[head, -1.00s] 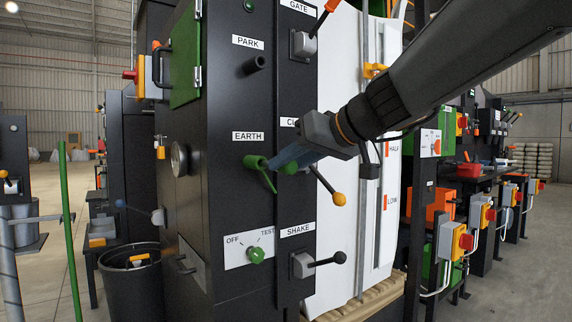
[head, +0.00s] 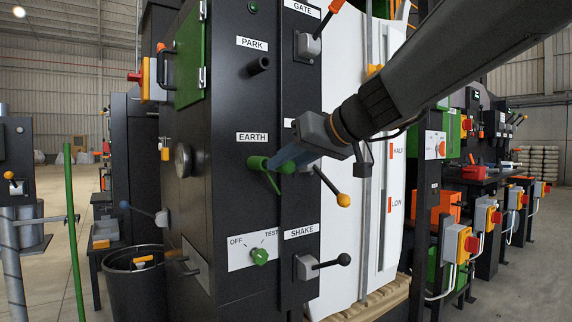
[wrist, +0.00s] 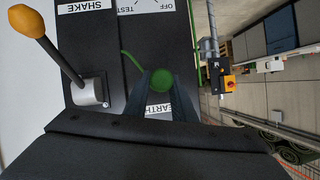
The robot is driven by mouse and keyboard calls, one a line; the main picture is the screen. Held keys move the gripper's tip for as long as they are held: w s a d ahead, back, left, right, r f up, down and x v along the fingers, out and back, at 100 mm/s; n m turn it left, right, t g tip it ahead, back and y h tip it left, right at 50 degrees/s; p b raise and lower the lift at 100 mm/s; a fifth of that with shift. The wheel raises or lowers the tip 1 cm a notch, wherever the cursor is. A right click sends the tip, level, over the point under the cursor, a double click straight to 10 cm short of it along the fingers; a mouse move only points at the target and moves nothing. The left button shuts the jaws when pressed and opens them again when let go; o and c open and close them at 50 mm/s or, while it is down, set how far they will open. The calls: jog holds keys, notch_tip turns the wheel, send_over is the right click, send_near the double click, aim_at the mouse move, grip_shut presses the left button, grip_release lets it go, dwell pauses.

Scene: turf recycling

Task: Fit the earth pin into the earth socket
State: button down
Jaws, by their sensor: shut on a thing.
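The green earth pin (head: 287,167) is at the machine's dark front, just below the EARTH label (head: 252,137). A thin green lead hangs down from it. My gripper (head: 288,157) is shut on the pin from the right; its bluish fingers hide the pin's middle. A green round part to the left of the fingers, at the place of the earth socket (head: 256,163), meets or overlaps the pin; how deep the pin sits I cannot tell. In the wrist view the pin's round green end (wrist: 161,80) shows between my fingertips, with the EARTH label partly hidden behind.
A black PARK holder (head: 258,65) sticks out above. A yellow-knobbed lever (head: 343,199) is close below my gripper, and the SHAKE lever (head: 340,260) is lower. A black bin (head: 135,280) stands left.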

jog(key=shift+w+a+b, duration=0.25)
jog(key=shift+w+a, duration=0.35)
jog(key=shift+w, duration=0.25)
jog(key=shift+w+a+b, duration=0.25)
jog(key=shift+w+a, duration=0.35)
jog(key=shift+w, duration=0.25)
jog(key=c, duration=1.4)
grip_release()
jog(key=v, duration=0.8)
jog(key=shift+f, duration=0.15)
